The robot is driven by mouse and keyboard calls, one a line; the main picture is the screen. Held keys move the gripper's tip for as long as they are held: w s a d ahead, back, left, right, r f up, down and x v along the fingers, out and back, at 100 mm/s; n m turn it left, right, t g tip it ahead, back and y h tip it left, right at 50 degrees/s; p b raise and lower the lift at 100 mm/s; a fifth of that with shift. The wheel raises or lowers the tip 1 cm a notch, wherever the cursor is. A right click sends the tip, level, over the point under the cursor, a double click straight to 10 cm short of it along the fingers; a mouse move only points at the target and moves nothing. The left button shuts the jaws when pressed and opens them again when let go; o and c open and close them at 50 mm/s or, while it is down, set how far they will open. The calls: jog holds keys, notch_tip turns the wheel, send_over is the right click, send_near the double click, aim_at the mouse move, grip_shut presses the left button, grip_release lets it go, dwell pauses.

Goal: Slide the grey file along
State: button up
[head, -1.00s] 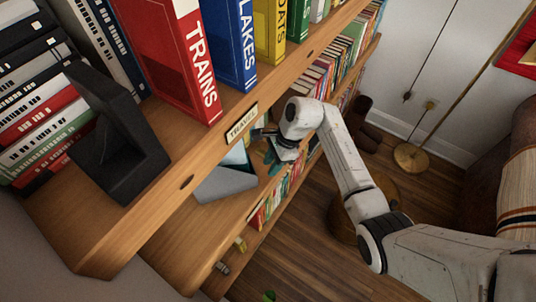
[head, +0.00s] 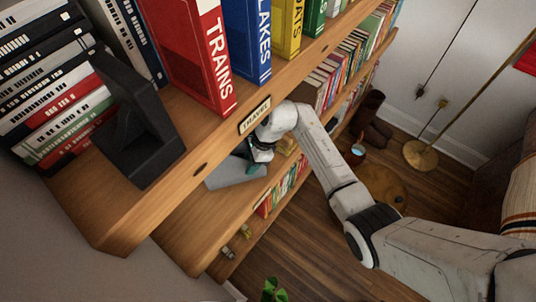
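The grey file (head: 232,174) sits on the shelf below the one with the large coloured books, near its front edge. The upper shelf hides part of it. My gripper (head: 258,163) reaches in under the upper shelf's edge, at the right end of the file. Dark and teal parts of its fingers show there, overlapping the file in the picture. I cannot tell whether they touch it, or whether they are open or shut.
The upper shelf's edge with a "TRAVEL" label (head: 255,115) is just above my gripper. A black bookend (head: 160,150) and a red "TRAINS" book (head: 195,60) stand on that shelf. More books (head: 280,190) are lower down. Bare floor (head: 300,255) lies in front.

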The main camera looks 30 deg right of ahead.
aim_at(231, 170)
jog(key=shift+w+a+f, duration=0.2)
jog(key=shift+a+f, duration=0.1)
jog(key=shift+a, duration=0.35)
jog(key=shift+w+a+f, duration=0.2)
jog(key=shift+a+f, duration=0.05)
jog(key=shift+a, duration=0.35)
grip_shut()
